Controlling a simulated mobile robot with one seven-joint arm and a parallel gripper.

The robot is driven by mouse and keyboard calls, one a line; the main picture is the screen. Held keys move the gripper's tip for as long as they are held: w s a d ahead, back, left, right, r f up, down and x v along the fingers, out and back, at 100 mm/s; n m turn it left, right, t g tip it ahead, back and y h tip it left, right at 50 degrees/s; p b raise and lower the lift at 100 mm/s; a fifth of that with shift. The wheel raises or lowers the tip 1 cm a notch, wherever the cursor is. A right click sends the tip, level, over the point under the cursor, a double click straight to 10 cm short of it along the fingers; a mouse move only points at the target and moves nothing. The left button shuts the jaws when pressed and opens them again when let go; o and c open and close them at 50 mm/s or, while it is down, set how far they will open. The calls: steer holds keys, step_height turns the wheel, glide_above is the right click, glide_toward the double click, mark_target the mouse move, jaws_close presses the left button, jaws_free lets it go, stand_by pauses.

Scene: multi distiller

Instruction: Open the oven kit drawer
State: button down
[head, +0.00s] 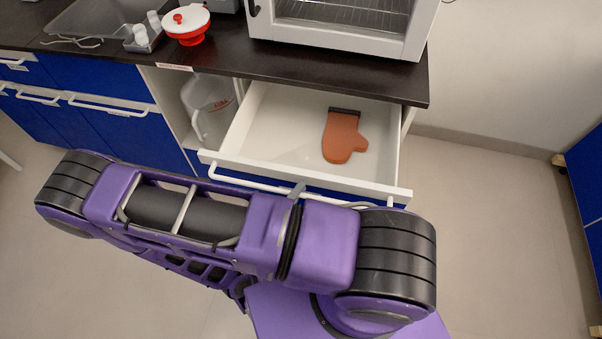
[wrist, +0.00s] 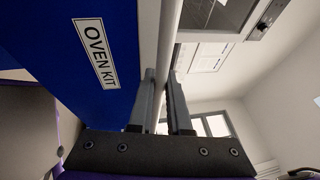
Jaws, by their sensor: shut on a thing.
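The oven kit drawer (head: 245,150) stands pulled out from under the dark counter in the head view, with its white inside showing. An orange oven mitt (head: 344,137) lies in it. Its blue front with the label "OVEN KIT" (wrist: 94,54) fills the left of the wrist view. The white bar handle (wrist: 168,50) runs between the two fingers of my gripper (wrist: 163,108), which is shut on it. In the head view my purple arm lies in front of the drawer and hides most of its front and my gripper.
A white oven (head: 340,38) stands on the counter (head: 215,62) above the drawer. A red and white pot (head: 187,24) and a sink are at the left. Blue cabinets (head: 118,122) stand left of the drawer. The floor to the right is clear up to another blue cabinet (head: 588,165).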

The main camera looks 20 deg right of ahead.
steer(key=shift+s+a, duration=0.45)
steer(key=shift+s, duration=0.25)
steer(key=c, duration=0.9)
jaws_free()
steer(key=shift+o, duration=0.2)
steer(key=b+v, duration=0.1)
steer(key=v, duration=1.6)
steer(key=shift+s+a+b, duration=0.15)
steer(key=shift+b, duration=0.15)
